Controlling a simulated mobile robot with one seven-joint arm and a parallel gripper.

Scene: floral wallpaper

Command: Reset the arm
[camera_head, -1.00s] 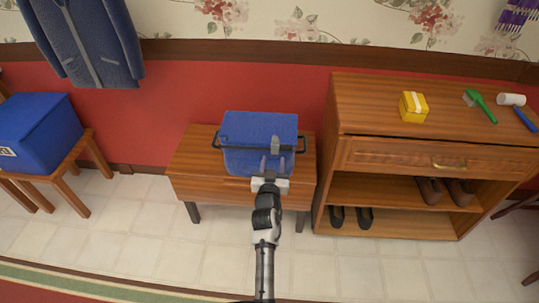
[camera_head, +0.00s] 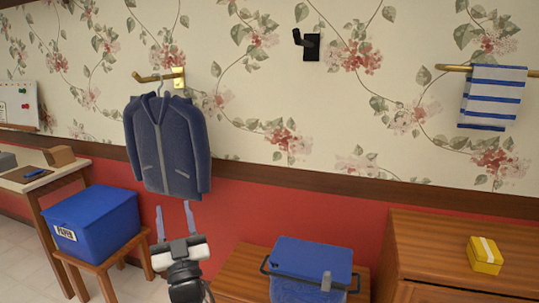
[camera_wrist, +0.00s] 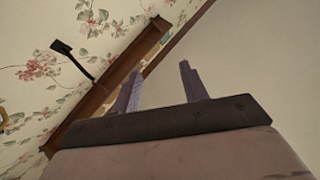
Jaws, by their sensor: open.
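My gripper (camera_head: 174,222) is raised in the lower middle left of the head view, its two fingers pointing up and spread apart. It is open, with nothing between the fingers. In the wrist view the two fingers (camera_wrist: 160,90) stand apart against pale wall and brown trim. In the head view the gripper shows just below the hem of a blue jacket (camera_head: 165,145) that hangs on the wall. I cannot tell whether they touch.
A blue bin (camera_head: 312,262) with dark handles stands on a low wooden table (camera_head: 240,272). Another blue box (camera_head: 93,222) sits on a stool at left. A wooden cabinet (camera_head: 450,235) at right bears a yellow box (camera_head: 485,254). A black hook (camera_head: 308,42) and a striped towel (camera_head: 492,97) are on the wall.

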